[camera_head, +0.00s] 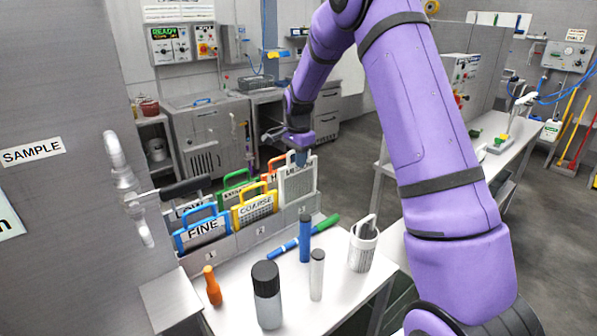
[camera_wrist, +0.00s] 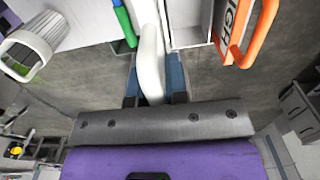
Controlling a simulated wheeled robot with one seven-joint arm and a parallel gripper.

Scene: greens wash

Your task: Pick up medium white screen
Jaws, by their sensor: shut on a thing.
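In the wrist view the white handle (camera_wrist: 150,62) lies between the two blue fingertips of my gripper (camera_wrist: 155,82). The screen's lower edge is at the rack (camera_head: 250,236); I cannot tell whether it is still seated in its slot.
Blue FINE (camera_head: 203,228), yellow COARSE (camera_head: 254,207), green and orange screens stand left of it in the rack. An orange-handled screen (camera_wrist: 250,32) is close beside my gripper.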

